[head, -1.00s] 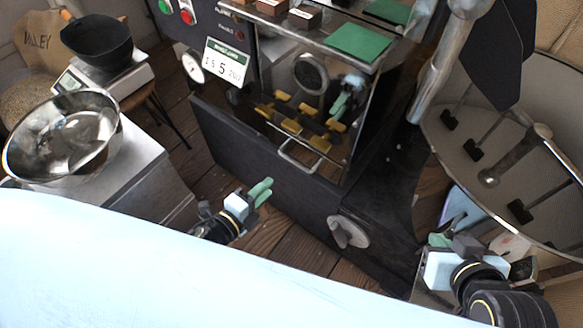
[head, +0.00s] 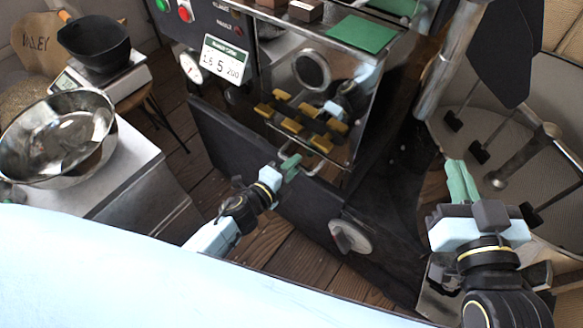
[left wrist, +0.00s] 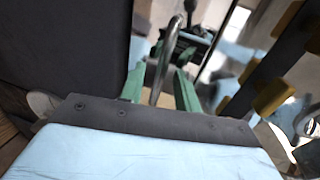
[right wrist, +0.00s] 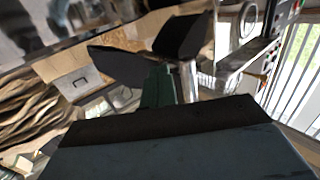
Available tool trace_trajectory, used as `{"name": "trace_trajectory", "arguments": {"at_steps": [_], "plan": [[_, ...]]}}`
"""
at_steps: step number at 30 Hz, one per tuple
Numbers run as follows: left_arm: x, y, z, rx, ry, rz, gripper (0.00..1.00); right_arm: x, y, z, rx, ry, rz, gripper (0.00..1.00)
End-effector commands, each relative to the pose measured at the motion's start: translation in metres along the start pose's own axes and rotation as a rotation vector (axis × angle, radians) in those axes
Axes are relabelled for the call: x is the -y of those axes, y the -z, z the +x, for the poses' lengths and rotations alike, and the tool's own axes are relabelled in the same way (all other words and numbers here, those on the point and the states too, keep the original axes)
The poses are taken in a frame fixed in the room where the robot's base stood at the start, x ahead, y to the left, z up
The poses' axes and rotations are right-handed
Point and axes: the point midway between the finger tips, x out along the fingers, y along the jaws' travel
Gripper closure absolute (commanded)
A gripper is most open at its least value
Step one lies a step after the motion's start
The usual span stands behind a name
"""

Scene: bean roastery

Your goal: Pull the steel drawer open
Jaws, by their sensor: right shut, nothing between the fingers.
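The steel drawer (head: 352,125) has a mirror-like front low on the dark roaster, with a bent bar handle (head: 319,166) at its lower edge. My left gripper (head: 290,166) is at the left part of this handle. In the left wrist view, the curved handle bar (left wrist: 166,50) passes between the green fingers, which are apart on either side of it. I cannot tell whether either finger touches the bar. The drawer looks closed. My right gripper (head: 462,180) is shut and empty, out to the right by the round cooling tray; its fingers are together in the right wrist view (right wrist: 158,85).
Yellow and black pieces (head: 290,118) show at the shiny front above the handle. The cooling tray (head: 440,130) stands right. A steel bowl (head: 40,165) sits on a cabinet at left. Wooden floor (head: 300,262) is clear below.

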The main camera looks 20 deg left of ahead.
Motion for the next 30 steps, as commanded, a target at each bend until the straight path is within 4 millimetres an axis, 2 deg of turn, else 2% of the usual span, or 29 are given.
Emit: {"name": "trace_trajectory", "arguments": {"at_steps": [6, 14, 27, 30], "plan": [[0.0, 0.0, 0.0, 0.0, 0.0, 0.0, 0.67, 0.0, 0.001, 0.0, -0.002, 0.0, 0.0, 1.0], [0.0, 0.0, 0.0, 0.0, 0.0, 0.0, 1.0, 0.0, 0.0, 0.0, -0.001, 0.0, 0.0, 1.0], [0.0, 0.003, -0.003, -0.008, -0.001, 0.001, 1.0, 0.0, 0.0, 0.0, 0.01, -0.001, -0.001, 1.0], [-0.002, 0.009, -0.009, -0.022, -0.002, 0.004, 1.0, -0.002, -0.011, -0.002, 0.071, -0.005, -0.001, 1.0]]}}
